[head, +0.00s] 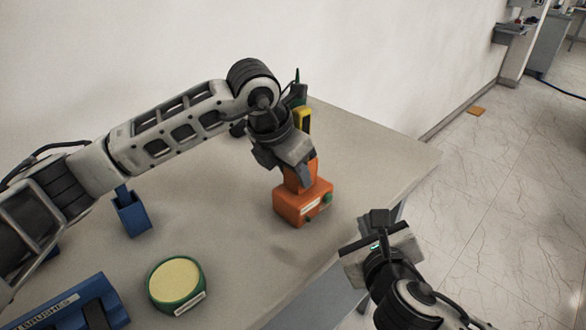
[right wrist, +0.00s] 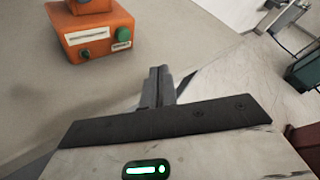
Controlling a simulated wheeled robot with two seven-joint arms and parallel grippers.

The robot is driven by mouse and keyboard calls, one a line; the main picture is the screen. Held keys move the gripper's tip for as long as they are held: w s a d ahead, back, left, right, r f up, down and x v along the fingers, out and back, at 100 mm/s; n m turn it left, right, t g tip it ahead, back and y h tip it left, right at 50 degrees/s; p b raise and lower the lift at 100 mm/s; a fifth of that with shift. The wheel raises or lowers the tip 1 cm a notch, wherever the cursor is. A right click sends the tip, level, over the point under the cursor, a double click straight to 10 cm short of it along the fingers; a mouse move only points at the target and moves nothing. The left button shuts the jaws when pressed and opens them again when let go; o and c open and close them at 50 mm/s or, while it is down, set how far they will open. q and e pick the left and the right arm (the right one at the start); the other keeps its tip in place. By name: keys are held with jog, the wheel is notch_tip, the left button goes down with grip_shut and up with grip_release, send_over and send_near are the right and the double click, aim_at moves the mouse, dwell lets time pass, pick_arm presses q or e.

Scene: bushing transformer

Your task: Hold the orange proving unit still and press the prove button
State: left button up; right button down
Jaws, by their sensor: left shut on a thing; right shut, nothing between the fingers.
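The orange proving unit (head: 303,204) stands upright on the table, right of its middle. My left gripper (head: 302,177) comes down from above and is shut on the unit's narrower upper part. The green prove button (head: 328,198) is on the unit's front face, at the right. In the right wrist view the orange unit (right wrist: 95,35) shows at the upper left, with its green button (right wrist: 123,34), a small dark button and white labels. My right gripper (head: 375,222) is beyond the table's right edge, apart from the unit. Its fingers (right wrist: 158,75) are together and empty.
A green round tin with a yellow pad (head: 174,282) and a blue labelled box (head: 65,306) are at the front left. A blue holder (head: 132,214) stands behind them. A yellow item (head: 303,121) stands behind my left gripper. The table (head: 380,160) is clear right of the unit.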

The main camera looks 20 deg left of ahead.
jog(key=shift+w+a, duration=0.5)
jog(key=shift+a, duration=0.35)
jog(key=shift+w+a, duration=0.5)
jog(key=shift+a, duration=0.3)
jog(key=shift+w+a, duration=0.5)
jog(key=shift+a, duration=0.35)
jog(key=shift+a, duration=0.15)
jog(key=shift+w+a, duration=0.2)
jog(key=shift+a, duration=0.05)
jog(key=shift+s+d, duration=0.1)
jog(key=shift+d, duration=0.05)
jog(key=shift+s+d, duration=0.15)
jog(key=shift+d, duration=0.1)
dwell(0.4)
jog(key=s+d, duration=0.3)
jog(key=d, duration=0.2)
jog(key=shift+d, duration=0.15)
dwell(0.3)
pick_arm(q)
jog(key=o, duration=1.3)
jog(key=shift+c, duration=0.2)
